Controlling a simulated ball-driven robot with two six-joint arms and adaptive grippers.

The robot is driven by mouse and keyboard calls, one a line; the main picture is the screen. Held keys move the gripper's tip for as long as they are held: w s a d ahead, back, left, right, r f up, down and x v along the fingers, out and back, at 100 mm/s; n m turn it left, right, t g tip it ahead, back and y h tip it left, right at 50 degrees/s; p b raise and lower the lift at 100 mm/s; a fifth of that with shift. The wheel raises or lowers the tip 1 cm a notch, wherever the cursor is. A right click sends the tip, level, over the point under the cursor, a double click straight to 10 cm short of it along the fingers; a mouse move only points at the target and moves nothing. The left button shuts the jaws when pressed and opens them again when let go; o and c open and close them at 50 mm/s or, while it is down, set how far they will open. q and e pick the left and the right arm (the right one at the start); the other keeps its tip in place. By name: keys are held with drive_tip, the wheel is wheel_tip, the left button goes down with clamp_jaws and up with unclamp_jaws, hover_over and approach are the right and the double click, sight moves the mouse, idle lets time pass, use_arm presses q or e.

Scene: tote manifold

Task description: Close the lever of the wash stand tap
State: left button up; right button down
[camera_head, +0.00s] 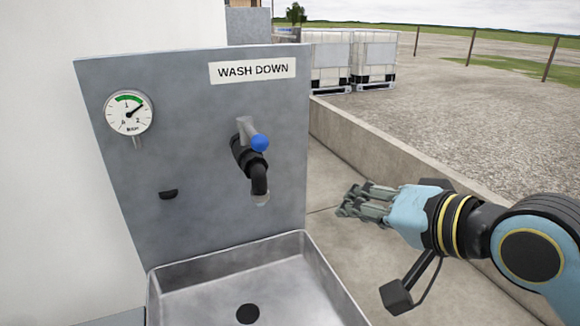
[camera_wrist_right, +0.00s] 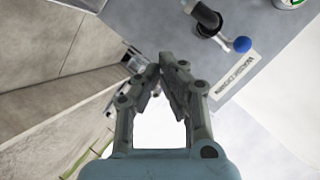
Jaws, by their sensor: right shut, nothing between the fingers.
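The wash stand tap (camera_head: 247,158) is a black valve with a downturned spout on the grey back panel (camera_head: 195,110). Its grey lever (camera_head: 244,126) ends in a blue knob (camera_head: 259,142) that points outward from the panel, slightly to the right. A small pale patch shows at the spout's mouth. The tap (camera_wrist_right: 207,17) and blue knob (camera_wrist_right: 242,44) also show in the right wrist view. My right gripper (camera_head: 347,204) is to the right of the tap and lower, apart from it. Its fingers (camera_wrist_right: 159,70) are shut and empty. My left gripper is out of view.
A steel basin (camera_head: 325,277) with a dark drain lies below the tap. A pressure gauge (camera_head: 128,114) and a "WASH DOWN" sign (camera_head: 253,70) are on the panel. A low concrete wall (camera_head: 375,150) runs behind my right arm. The space between gripper and tap looks clear.

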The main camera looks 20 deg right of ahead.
sight(252, 133)
drive_tip(key=w+r+m+t+y, duration=0.2)
drive_tip(key=w+r+m+t, duration=0.2)
drive_tip(key=r, duration=0.4)
drive_tip(key=w+a+f, duration=0.1)
drive_tip(key=w+a, duration=0.5)
drive_tip(key=w, duration=0.3)
drive_tip(key=shift+a+f+m, duration=0.2)
drive_tip(key=shift+m, duration=0.2)
drive_tip(key=shift+h, duration=0.3)
